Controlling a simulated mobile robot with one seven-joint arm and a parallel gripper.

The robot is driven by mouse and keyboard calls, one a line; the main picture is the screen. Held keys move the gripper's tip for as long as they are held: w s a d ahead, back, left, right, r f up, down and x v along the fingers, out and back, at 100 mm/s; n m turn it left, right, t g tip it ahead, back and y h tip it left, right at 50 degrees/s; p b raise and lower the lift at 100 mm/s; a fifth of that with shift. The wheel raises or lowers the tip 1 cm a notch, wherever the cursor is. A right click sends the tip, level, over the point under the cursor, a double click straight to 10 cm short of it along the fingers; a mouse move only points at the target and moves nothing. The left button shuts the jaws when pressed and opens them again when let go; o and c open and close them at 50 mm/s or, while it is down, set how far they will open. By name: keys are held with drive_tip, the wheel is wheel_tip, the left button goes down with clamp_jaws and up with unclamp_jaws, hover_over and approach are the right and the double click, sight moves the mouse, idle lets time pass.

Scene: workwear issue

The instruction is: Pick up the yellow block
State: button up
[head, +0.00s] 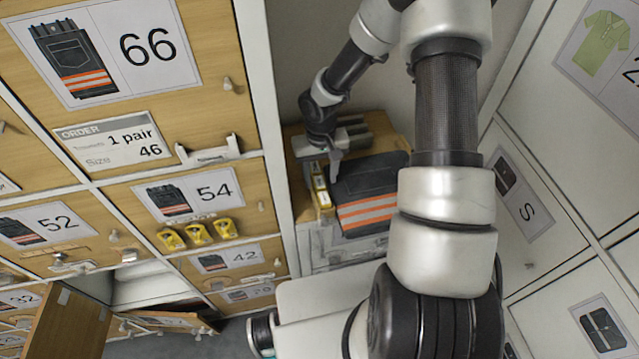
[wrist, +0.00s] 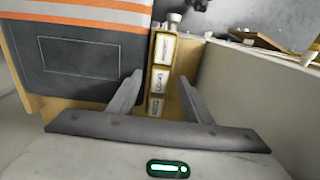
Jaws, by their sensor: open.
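The yellow block (head: 321,192) is narrow, with white labels on its face. It stands on a wooden surface at the left edge of a folded dark garment with orange and silver stripes (head: 366,195). In the wrist view the block (wrist: 161,72) lies in line with the gap between the two fingers, its labelled face toward me. My gripper (wrist: 159,80) is open, one finger on either side of the block in the picture. I cannot tell whether the fingers reach down around it. In the head view my gripper (head: 331,163) is right over the block, partly hiding it.
The garment (wrist: 75,50) lies close on the left in the wrist view. A pale wall or panel (wrist: 250,85) rises on the right. Wooden drawer fronts (head: 200,195) fill the left of the head view; white lockers (head: 560,150) stand at the right.

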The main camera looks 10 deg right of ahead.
wheel_tip(320, 180, down, 2)
drive_tip(key=c, duration=1.1)
drive_tip(key=shift+c, duration=0.2)
drive_tip(key=shift+r, duration=0.1)
